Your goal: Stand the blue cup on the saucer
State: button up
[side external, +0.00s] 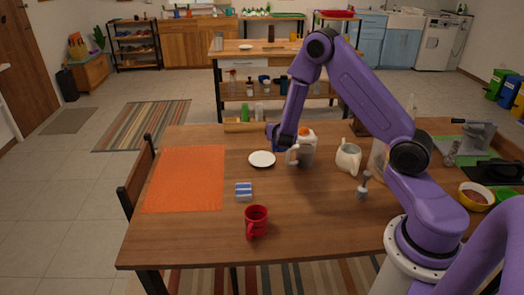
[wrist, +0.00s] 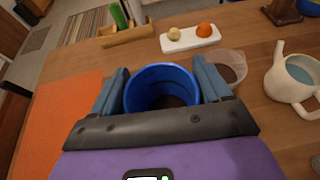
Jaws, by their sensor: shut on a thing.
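The blue cup (wrist: 161,84) fills the space between my fingers in the wrist view, with its open rim facing the camera. My gripper (wrist: 162,90) is shut on it, one finger on each side. In the side external view the cup (side external: 271,131) is a small blue patch, mostly hidden by my gripper (side external: 278,138). The saucer (side external: 262,159) is a white disc on the table, empty, just below and left of my gripper in that picture. I do not see the saucer in the wrist view. The height of the cup over the table is hard to tell.
A clear jug (side external: 307,153) stands close right of my gripper, with a cream pitcher (side external: 348,157) beyond. A white tray (wrist: 190,41) holds an orange. A striped box (side external: 244,192) and red mug (side external: 256,221) stand in front. An orange mat (side external: 185,180) lies left.

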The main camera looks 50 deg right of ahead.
jog(key=shift+w+d+f, duration=0.7)
jog(key=shift+w+f, duration=1.3)
jog(key=shift+f, duration=0.05)
jog(key=shift+w+d+f, duration=0.7)
jog(key=shift+w+f, duration=1.25)
jog(key=shift+f, duration=0.15)
jog(key=shift+w+d+f, duration=0.7)
jog(key=shift+w+f, duration=1.3)
jog(key=shift+f, duration=0.05)
jog(key=shift+f, duration=0.15)
jog(key=o, duration=1.2)
